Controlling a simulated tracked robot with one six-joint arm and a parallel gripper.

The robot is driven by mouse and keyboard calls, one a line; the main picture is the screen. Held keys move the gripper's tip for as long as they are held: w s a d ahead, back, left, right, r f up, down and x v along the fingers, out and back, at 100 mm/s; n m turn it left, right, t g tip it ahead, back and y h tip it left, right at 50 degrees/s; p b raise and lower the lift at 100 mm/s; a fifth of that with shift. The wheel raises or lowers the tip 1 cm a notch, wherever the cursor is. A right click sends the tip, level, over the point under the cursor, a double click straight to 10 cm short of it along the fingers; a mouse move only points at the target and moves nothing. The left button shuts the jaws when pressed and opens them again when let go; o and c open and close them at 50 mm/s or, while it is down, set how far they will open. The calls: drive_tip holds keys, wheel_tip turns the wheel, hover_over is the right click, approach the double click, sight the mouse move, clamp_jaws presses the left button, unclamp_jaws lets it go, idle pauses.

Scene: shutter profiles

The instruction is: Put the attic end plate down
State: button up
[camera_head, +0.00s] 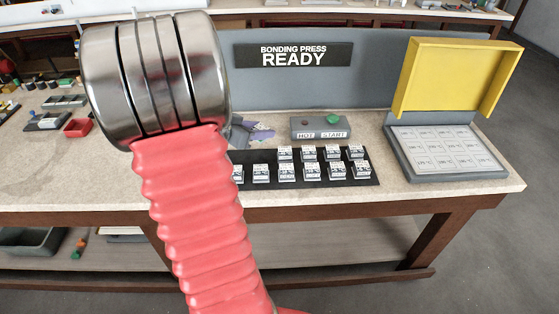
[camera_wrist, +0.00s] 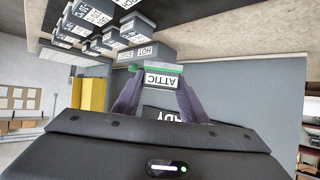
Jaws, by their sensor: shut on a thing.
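The attic end plate (camera_wrist: 160,79) is a small piece with a white label reading ATTIC, upside down in the wrist view. My gripper (camera_wrist: 160,88) is shut on it, with a dark purple finger on each side. In the head view, part of my gripper (camera_head: 252,131) shows just right of my arm, above the bench near the left end of the dark tray. My arm hides the rest there, and I cannot make out the plate in that view. I cannot tell how high the plate is above the bench.
A dark tray (camera_head: 376,182) holds two rows of small labelled blocks. Behind it stands a grey HOT START box (camera_head: 305,131) with a green button. A case with a raised yellow lid (camera_head: 455,75) is at the right. A red bin (camera_head: 78,128) is at the left.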

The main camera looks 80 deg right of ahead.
hover_over(261, 159)
drive_tip(key=shift+s+f, duration=0.1)
drive_tip(key=shift+f, duration=2.5)
drive_tip(key=shift+f, duration=0.1)
drive_tip(key=shift+f, duration=1.8)
drive_tip(key=o, duration=0.8)
drive_tip(key=shift+f, duration=0.1)
drive_tip(key=shift+o, duration=0.2)
